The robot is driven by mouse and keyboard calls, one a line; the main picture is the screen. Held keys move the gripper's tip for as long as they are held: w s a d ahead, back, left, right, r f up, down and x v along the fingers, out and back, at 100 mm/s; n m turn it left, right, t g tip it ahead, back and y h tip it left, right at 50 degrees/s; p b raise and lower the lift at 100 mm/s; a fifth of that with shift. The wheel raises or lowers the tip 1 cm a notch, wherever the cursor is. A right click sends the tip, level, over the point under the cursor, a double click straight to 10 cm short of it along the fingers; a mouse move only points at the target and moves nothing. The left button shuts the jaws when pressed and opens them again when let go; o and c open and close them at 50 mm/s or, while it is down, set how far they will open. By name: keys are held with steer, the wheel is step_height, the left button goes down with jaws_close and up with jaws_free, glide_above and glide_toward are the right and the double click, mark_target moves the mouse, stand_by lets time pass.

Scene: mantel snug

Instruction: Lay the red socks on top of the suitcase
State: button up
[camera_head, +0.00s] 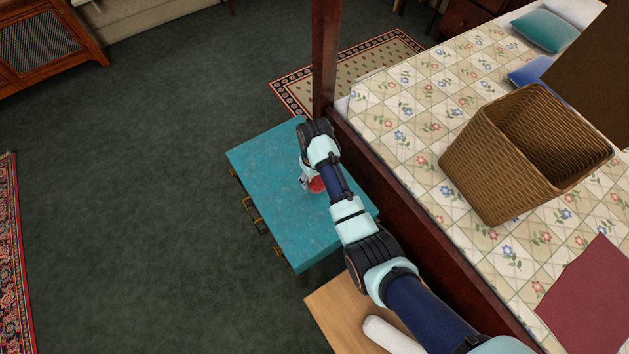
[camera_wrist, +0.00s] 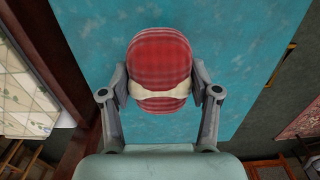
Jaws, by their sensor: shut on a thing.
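The red socks (camera_wrist: 160,62) are a rounded red plaid bundle with a cream band around it. My gripper (camera_wrist: 160,88) is shut on the socks, one finger on each side, in the wrist view. In the head view the socks (camera_head: 317,185) show as a small red patch, partly hidden by my arm. The suitcase (camera_head: 275,185) is a teal box with brass fittings on its left side, standing beside the bed. The socks are over its teal top, which also fills the middle of the wrist view (camera_wrist: 240,50). I cannot tell whether they touch it.
A bed with a floral quilt (camera_head: 415,110) and dark wood frame is right of the suitcase, with a bedpost (camera_head: 325,60) close to my gripper. A wicker basket (camera_head: 490,165) stands on the bed. A wooden surface (camera_head: 335,310) is in front. Green carpet (camera_head: 150,200) is clear at left.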

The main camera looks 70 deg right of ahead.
mark_target(315, 183)
step_height(315, 183, down, 4)
steer(key=shift+f+b, duration=0.1)
steer(key=shift+b, duration=0.5)
steer(key=o, duration=1.2)
steer(key=shift+c, duration=0.2)
step_height(315, 183, up, 12)
steer(key=p, duration=0.4)
steer(key=shift+r, duration=0.2)
